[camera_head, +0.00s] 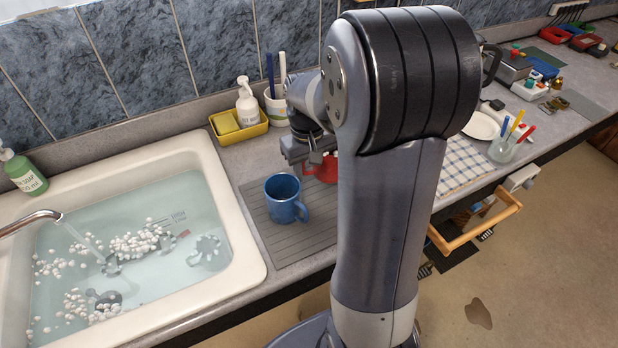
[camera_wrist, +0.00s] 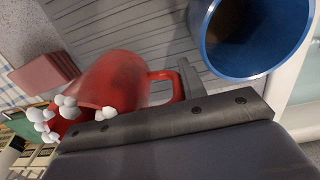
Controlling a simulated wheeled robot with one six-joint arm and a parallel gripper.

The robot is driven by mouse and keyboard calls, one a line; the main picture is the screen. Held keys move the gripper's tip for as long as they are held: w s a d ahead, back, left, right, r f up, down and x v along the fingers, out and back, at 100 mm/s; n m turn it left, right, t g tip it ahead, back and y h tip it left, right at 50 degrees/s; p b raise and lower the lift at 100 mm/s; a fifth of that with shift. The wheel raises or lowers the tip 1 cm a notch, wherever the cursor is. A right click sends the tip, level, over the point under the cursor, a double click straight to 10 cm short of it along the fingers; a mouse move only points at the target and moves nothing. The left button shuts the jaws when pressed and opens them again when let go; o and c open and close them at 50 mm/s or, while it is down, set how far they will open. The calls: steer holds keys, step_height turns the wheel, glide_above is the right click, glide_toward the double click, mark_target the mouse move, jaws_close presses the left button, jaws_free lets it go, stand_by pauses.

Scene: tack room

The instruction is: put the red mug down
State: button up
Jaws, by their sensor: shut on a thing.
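The red mug (camera_head: 328,170) shows only in part in the head view, just left of my arm and behind it. In the wrist view the red mug (camera_wrist: 118,82) is seen against the ribbed grey mat (camera_head: 290,240), with white foam at its mouth and its handle to the right. My gripper (camera_head: 313,160) is shut on the mug; one dark finger crosses in front of it in the wrist view. I cannot tell whether the mug's base touches the mat. A blue mug (camera_head: 285,198) stands upright on the mat, apart from the red one.
A sink (camera_head: 248,268) of water and foam lies left of the mat. A yellow tray (camera_head: 240,131) and a brush cup (camera_head: 277,108) stand behind. A checked cloth (camera_head: 458,165), a plate (camera_head: 480,124) and a pen glass (camera_head: 503,150) are right. The mat's front is clear.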

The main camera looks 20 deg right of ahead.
mark_target(311, 192)
step_height(311, 192, down, 4)
steer(key=shift+r, duration=0.1)
steer(key=shift+s+f, duration=0.1)
steer(key=shift+f, duration=0.4)
steer(key=o, duration=0.9)
steer(key=shift+s, duration=0.1)
steer(key=shift+o, duration=0.7)
steer(key=shift+s+f, duration=0.1)
steer(key=shift+f, duration=0.1)
steer(key=shift+r+p, duration=0.3)
steer(key=shift+r, duration=0.3)
steer(key=r, duration=0.8)
steer(key=r+b, duration=0.1)
steer(key=r, duration=0.3)
steer(key=shift+w+a, duration=0.2)
steer(key=shift+w, duration=0.05)
